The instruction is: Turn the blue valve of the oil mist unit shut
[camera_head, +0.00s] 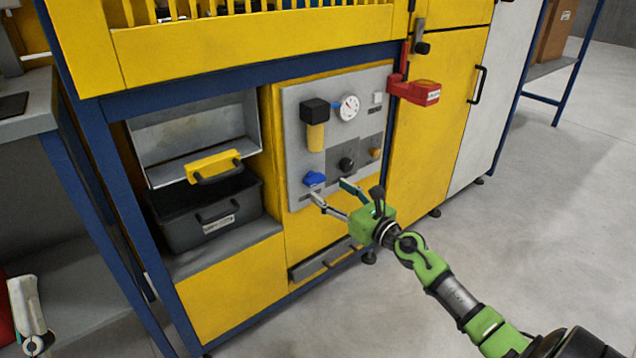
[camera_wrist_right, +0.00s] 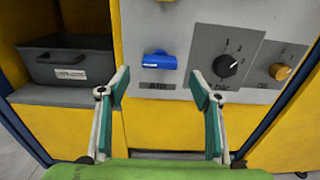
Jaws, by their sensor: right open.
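The blue valve (camera_head: 315,179) sits low on the left of the grey panel (camera_head: 292,120), below a yellow and black filter unit (camera_head: 315,125). In the right wrist view the blue valve (camera_wrist_right: 158,60) lies sideways above a small label, seen between and beyond the fingertips. My right gripper (camera_head: 332,192) is open and empty in front of the panel's lower part, just below and right of the valve. Its two fingers also show wide apart in the wrist view (camera_wrist_right: 159,92). No contact with the valve is visible.
A black rotary knob (camera_wrist_right: 226,66) and a brass-coloured fitting (camera_wrist_right: 280,71) are right of the valve. A round gauge (camera_head: 349,107) is above. A red bracket (camera_head: 420,92) sticks out at the panel's upper right. A black bin (camera_head: 205,212) stands in the left recess.

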